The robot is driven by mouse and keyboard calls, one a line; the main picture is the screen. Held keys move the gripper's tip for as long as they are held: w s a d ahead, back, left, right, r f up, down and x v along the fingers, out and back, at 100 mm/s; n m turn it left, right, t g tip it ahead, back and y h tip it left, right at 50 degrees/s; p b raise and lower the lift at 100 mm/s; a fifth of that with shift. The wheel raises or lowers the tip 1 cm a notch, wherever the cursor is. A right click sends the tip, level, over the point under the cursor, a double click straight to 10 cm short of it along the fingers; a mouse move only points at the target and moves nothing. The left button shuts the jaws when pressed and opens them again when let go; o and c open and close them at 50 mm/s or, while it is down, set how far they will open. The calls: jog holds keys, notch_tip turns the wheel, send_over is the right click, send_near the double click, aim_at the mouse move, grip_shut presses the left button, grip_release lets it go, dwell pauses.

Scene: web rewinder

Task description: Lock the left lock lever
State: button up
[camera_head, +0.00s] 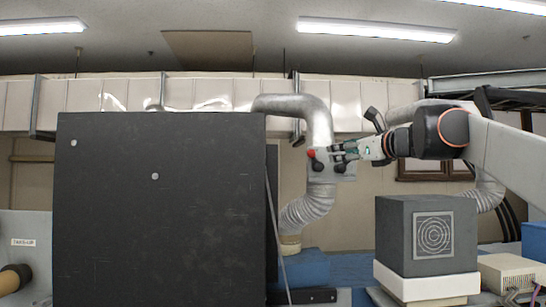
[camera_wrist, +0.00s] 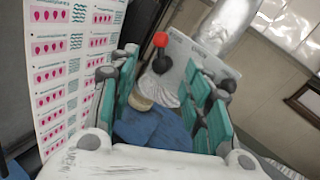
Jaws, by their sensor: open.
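A lever with a red ball knob (camera_head: 311,153) stands beside the right edge of the large dark panel in the head view. In the wrist view the red knob (camera_wrist: 160,40) tops a dark lever with a rounded black part (camera_wrist: 162,64), in front of a light labelled plate (camera_wrist: 190,52). My gripper (camera_head: 338,156) points left, just right of the red knob. In the wrist view my gripper (camera_wrist: 168,74) is open, its teal fingers apart. The knob shows between and beyond the fingertips; I see no grip on it. Another dark rounded part (camera_wrist: 228,86) lies behind the right finger.
The large dark panel (camera_head: 160,210) fills the left and middle. A sheet with pink drop marks (camera_wrist: 70,70) lies close left of my fingers. A silver duct (camera_head: 318,120) rises behind the lever. A dark grey box (camera_head: 395,235) stands below my arm.

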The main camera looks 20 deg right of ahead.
aim_at(314, 153)
jog(key=w+p, duration=0.1)
jog(key=w, duration=0.3)
jog(key=w+a+p, duration=0.1)
jog(key=w, duration=0.8)
jog(key=shift+w+a+p, duration=0.25)
jog(key=shift+a+p, duration=0.1)
jog(key=shift+p, duration=0.05)
grip_shut()
